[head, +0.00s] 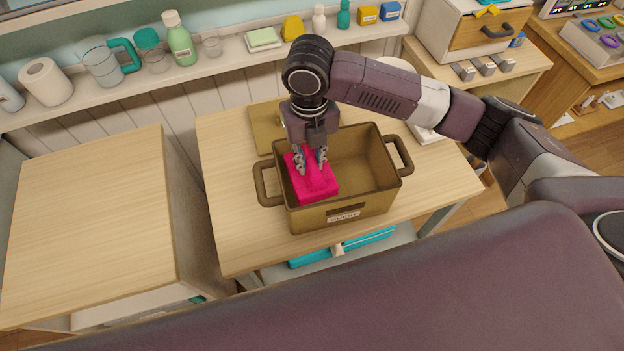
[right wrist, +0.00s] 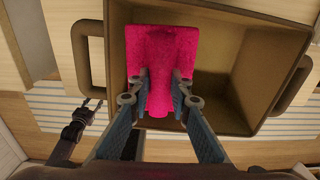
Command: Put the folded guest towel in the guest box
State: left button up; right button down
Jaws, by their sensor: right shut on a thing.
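The folded guest towel (head: 314,183) is bright pink. My right gripper (head: 311,163) is shut on it from above. The guest box (head: 375,198) is an olive-brown open box with a handle at each end and a label on its front. The towel is within the box's opening, toward its left end. I cannot tell whether it touches the floor of the box. In the right wrist view, the fingers (right wrist: 160,95) pinch a raised fold of the towel (right wrist: 190,55), with the box's bare inside (right wrist: 250,80) to the right. My left gripper is not in view.
The box stands on a light wooden table (head: 240,225). A flat olive piece (head: 265,128) lies behind it. A shelf (head: 225,62) with bottles and jars runs along the wall. A wooden-topped cabinet (head: 90,215) stands to the left. The table is clear left of the box.

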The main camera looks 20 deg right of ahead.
notch_tip(320, 180, down, 9)
jog(key=shift+r+p, duration=0.15)
jog(key=shift+p, duration=0.4)
jog(key=shift+f, duration=0.45)
jog(key=shift+f, duration=0.1)
jog(key=c, duration=1.8)
grip_release()
jog(key=shift+o, duration=0.2)
notch_tip(320, 180, up, 12)
jog(key=shift+r+b, duration=0.15)
jog(key=shift+b, duration=1.05)
jog(key=shift+s, duration=0.1)
